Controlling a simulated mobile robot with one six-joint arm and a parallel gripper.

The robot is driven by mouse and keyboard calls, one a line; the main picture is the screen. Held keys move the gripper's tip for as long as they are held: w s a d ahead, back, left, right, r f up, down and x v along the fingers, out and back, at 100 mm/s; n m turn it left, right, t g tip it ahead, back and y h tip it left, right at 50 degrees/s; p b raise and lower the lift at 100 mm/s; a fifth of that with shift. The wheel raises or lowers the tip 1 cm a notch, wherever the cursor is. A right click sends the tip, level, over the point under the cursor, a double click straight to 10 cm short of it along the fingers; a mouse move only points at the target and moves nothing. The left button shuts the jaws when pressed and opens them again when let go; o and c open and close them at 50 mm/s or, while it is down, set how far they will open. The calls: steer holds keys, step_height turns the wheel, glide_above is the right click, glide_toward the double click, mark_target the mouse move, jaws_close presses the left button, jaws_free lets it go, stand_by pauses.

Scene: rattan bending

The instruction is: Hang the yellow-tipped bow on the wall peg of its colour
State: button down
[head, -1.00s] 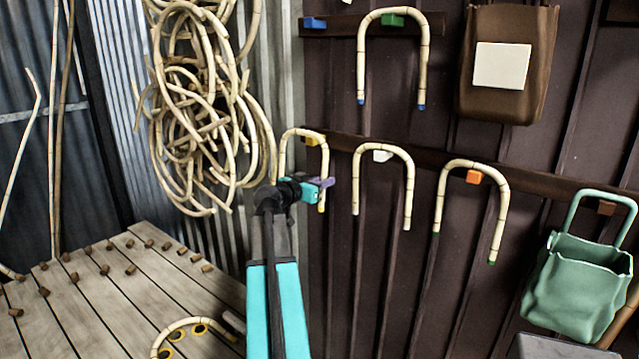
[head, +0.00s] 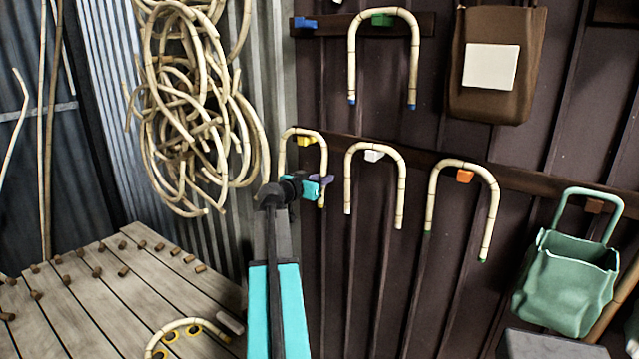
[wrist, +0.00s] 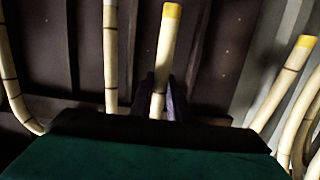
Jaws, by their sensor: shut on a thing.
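The yellow-tipped bow (head: 324,160) is an upright pale rattan arch, tips down, at the dark wall. My gripper (head: 323,188) is shut on its right leg just above the yellow tip. In the wrist view my purple fingers (wrist: 162,98) clasp that leg, and the other yellow-tipped leg (wrist: 288,75) stands apart at the right. The yellow peg (head: 306,141) shows inside the arch, close under its top. I cannot tell whether the bow touches or rests on the peg. My arm hides the lower left leg in the head view.
Bows hang at the white peg (head: 373,155), the orange peg (head: 465,176) and the upper green peg (head: 382,19). A rattan bundle (head: 190,110) hangs at the left. A green bag (head: 565,280) and brown bag (head: 497,95) hang at the right. A pegged plank table (head: 120,300) stands lower left.

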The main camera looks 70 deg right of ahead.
steer(key=shift+s+d+f+b, duration=0.1)
steer(key=shift+d+f+b, duration=0.2)
steer(key=shift+b, duration=0.7)
steer(key=c, duration=1.6)
jaws_free()
steer(key=shift+b+v, duration=1.85)
steer(key=shift+v, duration=5.05)
steer(key=shift+a, duration=0.15)
steer(key=shift+f+b+v, duration=0.2)
steer(key=shift+b+v, duration=0.2)
steer(key=shift+v, duration=1.05)
steer(key=shift+f+b+v, duration=0.2)
steer(key=shift+b+v, duration=0.25)
steer(key=shift+v, duration=0.95)
steer(key=shift+f+b+v, duration=0.2)
steer(key=shift+b+v, duration=0.2)
steer(key=shift+v, duration=1.05)
